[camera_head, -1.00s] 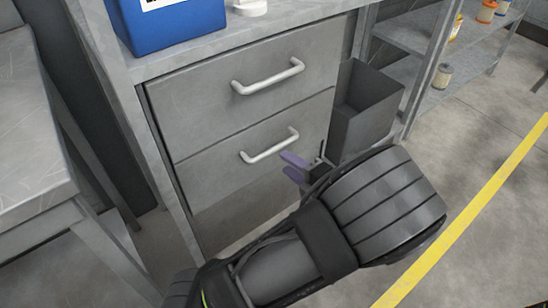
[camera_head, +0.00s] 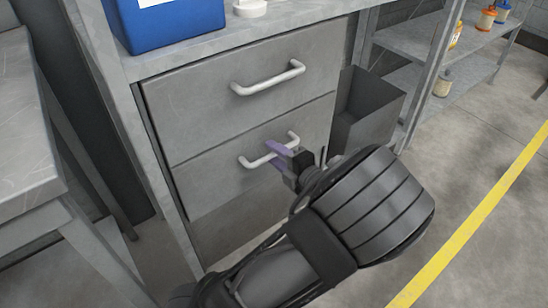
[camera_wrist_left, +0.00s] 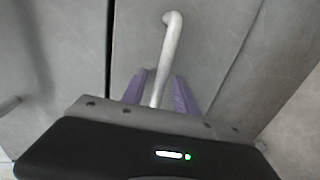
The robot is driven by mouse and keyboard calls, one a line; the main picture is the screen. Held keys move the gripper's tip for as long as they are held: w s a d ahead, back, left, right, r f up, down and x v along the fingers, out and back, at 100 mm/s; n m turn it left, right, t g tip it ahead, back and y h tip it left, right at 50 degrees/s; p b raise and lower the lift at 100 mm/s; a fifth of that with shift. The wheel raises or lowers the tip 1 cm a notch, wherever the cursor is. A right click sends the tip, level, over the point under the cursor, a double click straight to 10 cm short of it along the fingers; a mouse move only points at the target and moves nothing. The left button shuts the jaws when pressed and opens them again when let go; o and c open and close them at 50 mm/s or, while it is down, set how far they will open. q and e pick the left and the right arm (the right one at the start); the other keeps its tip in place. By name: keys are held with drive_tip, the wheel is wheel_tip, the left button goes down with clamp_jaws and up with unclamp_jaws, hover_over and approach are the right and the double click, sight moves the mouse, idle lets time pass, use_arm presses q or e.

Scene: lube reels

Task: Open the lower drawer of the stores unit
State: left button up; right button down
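The stores unit has two grey drawers. The lower drawer (camera_head: 215,176) is shut, its front in line with the upper drawer (camera_head: 205,110). Its pale bar handle (camera_head: 253,161) runs across its front. My left gripper (camera_head: 278,155) is at the right half of this handle, its purple fingers open. In the left wrist view, the handle (camera_wrist_left: 170,45) passes between the two fingers of my left gripper (camera_wrist_left: 160,78), with a gap visible on at least the right side. My right gripper is not in view.
A blue container (camera_head: 170,22) stands on the unit's top. A dark open bin (camera_head: 368,108) is beside the drawers on the right, close to my left wrist. A metal table (camera_head: 25,130) is on the left. The floor at right is clear.

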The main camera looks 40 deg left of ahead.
use_arm(q)
drive_tip(key=shift+w+a, duration=0.1)
drive_tip(key=shift+a, duration=0.3)
drive_tip(key=shift+c, duration=0.6)
clamp_jaws()
idle(0.6)
